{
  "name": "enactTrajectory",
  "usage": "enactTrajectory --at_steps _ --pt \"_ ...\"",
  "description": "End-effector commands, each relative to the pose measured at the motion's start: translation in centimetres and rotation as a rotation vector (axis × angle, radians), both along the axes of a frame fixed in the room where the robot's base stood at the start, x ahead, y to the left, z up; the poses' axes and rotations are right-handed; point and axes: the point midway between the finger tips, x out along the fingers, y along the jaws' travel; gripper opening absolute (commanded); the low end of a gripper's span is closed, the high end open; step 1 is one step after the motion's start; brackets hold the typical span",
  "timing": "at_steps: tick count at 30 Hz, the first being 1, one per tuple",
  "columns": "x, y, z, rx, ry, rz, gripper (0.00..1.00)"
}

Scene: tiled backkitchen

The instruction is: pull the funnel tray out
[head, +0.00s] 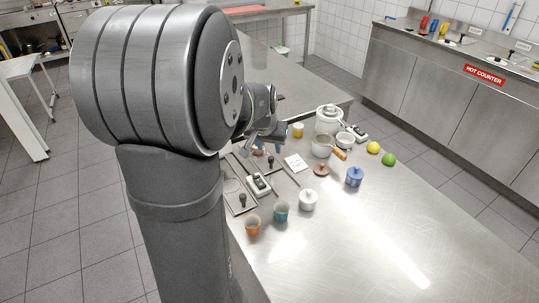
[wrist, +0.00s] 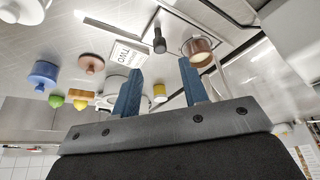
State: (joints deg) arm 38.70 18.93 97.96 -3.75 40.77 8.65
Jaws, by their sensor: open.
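I cannot tell for certain which item is the funnel tray. Two flat metal trays lie on the steel counter beside my arm in the head view: a nearer tray (head: 231,208) and a farther tray (head: 262,168), partly hidden by my arm. A dark knob-topped piece (head: 271,162) stands at the farther tray; a similar dark knob (wrist: 159,40) shows in the wrist view, beside a copper-coloured round vessel (wrist: 197,50). My gripper (wrist: 161,78) has its blue fingers apart with nothing between them. In the head view my gripper (head: 281,131) is above the counter, beyond the trays.
A card (head: 295,163) lies near the farther tray. The front right counter is clear.

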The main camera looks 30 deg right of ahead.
Motion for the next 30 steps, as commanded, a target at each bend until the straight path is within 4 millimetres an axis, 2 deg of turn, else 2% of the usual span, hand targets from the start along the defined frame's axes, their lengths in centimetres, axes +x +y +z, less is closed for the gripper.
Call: enactTrajectory --at_steps 3,10,15,24,26,30 --pt "0.6 -0.6 -2.3 0.003 0.004 -0.001 0.40" --pt "1.5 -1.5 -5.2 0.002 0.003 -0.001 0.40" --pt "1.8 -1.8 -6.1 0.000 0.000 -0.001 0.40" --pt "1.8 -1.8 -6.2 0.000 0.000 -0.001 0.40" --pt "1.8 -1.8 -6.2 0.000 0.000 -0.001 0.30" --pt "1.8 -1.8 -6.2 0.000 0.000 -0.001 0.03"
